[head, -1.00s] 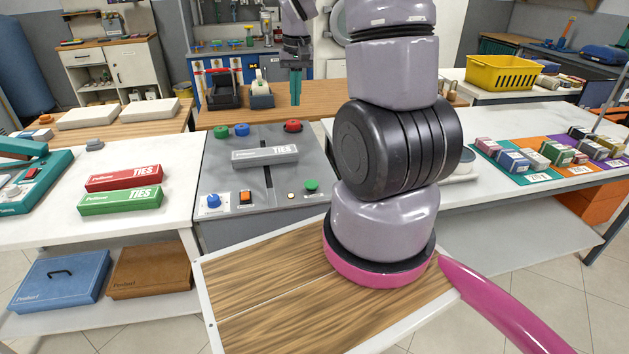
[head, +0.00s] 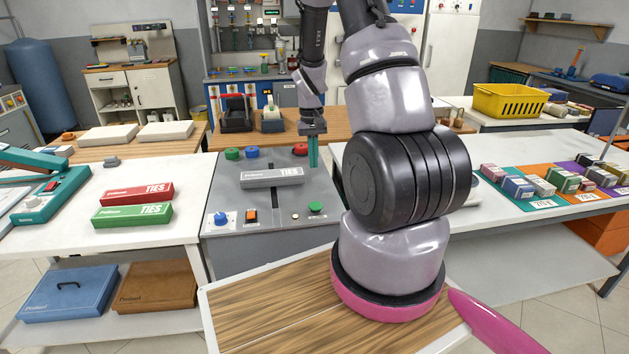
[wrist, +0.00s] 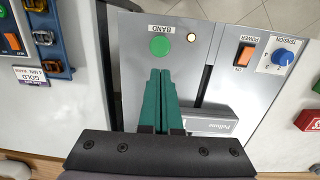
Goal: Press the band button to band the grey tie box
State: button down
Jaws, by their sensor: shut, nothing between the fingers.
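In the wrist view part of the tie box (wrist: 210,128) shows right of my fingers. The green round band button (head: 316,207) sits at the machine's front right; in the wrist view the button (wrist: 160,46), labelled BAND, is just beyond my fingertips. My gripper (head: 313,165) is shut and empty, its teal fingers pointing down above the machine, right of the box. In the wrist view my fingertips (wrist: 161,73) appear apart from the button.
Red (head: 137,194) and green (head: 131,215) tie boxes lie on the left table. A yellow basket (head: 510,101) stands at the right.

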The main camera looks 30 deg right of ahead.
aim_at(315, 205)
jog(key=f, duration=0.8)
jog(key=s+f, duration=0.1)
jog(key=f, duration=0.4)
jog(key=shift+d+f, duration=0.1)
jog(key=shift+f, duration=0.7)
jog(key=shift+s+f, duration=0.25)
jog(key=shift+f, duration=0.1)
jog(key=shift+w+r, duration=0.15)
jog(key=shift+r, duration=0.1)
notch_tip(315, 205, up, 14)
jog(key=w, duration=0.1)
jog(key=shift+w+r, duration=0.15)
jog(key=shift+r, duration=0.1)
